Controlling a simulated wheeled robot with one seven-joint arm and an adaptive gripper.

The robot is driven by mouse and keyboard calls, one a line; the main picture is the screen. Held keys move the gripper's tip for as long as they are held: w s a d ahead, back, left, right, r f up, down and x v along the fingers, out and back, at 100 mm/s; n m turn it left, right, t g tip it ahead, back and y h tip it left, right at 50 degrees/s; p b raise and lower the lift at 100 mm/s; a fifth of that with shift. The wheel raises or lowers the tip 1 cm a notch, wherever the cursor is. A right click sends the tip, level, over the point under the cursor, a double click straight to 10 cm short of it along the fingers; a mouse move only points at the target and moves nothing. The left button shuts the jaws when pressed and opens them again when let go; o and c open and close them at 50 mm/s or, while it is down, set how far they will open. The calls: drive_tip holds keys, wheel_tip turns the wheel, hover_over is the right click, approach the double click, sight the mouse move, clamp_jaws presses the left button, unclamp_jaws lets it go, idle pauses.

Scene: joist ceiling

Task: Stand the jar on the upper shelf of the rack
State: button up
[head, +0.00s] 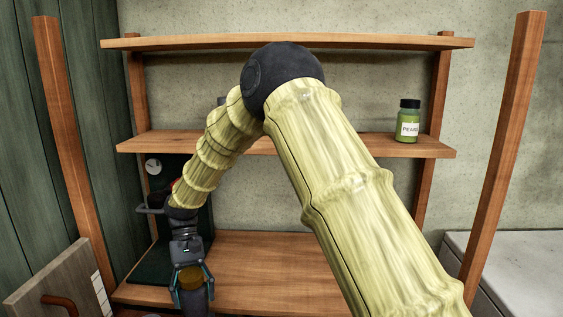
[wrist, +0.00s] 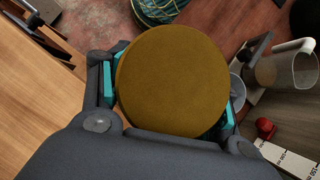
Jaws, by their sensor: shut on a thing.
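My gripper (head: 192,296) points down at the lower left of the head view. It is shut on a jar (head: 191,279), of which a mustard-brown round top shows between the teal-lined fingers. In the wrist view the jar's round top (wrist: 172,80) fills the middle, with a finger on either side. The jar's sides are mostly hidden. The wooden rack has three boards: a top one (head: 400,42), a middle one (head: 425,147) and a low one (head: 270,250). The gripper is in front of the low board, below the middle one.
A green bottle with a black cap (head: 408,122) stands at the right of the middle board. A dark device (head: 153,200) is on the left behind my gripper. Wooden posts (head: 505,150) flank the rack. A clear jug (wrist: 285,68) shows in the wrist view. The top board looks clear.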

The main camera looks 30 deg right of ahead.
drive_tip(key=s+d+r+n+t+h+p, duration=0.15)
drive_tip(key=d+r+n+t+p, duration=0.35)
drive_tip(key=d+r+n, duration=0.75)
drive_tip(key=d+r+n+t+h+p, duration=0.25)
drive_tip(key=d+r+n+p, duration=0.55)
drive_tip(key=r, duration=0.8)
drive_tip(key=s+d+r+n+t+h+p, duration=0.1)
drive_tip(key=d+r+n+t+p, duration=0.4)
drive_tip(key=d+r+n, duration=0.65)
drive_tip(key=w+d+m+p, duration=0.1)
drive_tip(key=w+d+p, duration=0.1)
drive_tip(key=w, duration=0.2)
drive_tip(key=w+d+p, duration=0.2)
drive_tip(key=w+d, duration=0.1)
drive_tip(key=w, duration=0.2)
drive_tip(key=w+d+m+g+p, duration=0.1)
drive_tip(key=w+d+p, duration=0.1)
drive_tip(key=w, duration=0.3)
drive_tip(key=shift+w+d+f+m, duration=0.1)
drive_tip(key=shift+d+f+m, duration=0.25)
drive_tip(key=shift+d, duration=0.2)
drive_tip(key=shift+w+f, duration=0.1)
drive_tip(key=shift+f, duration=0.55)
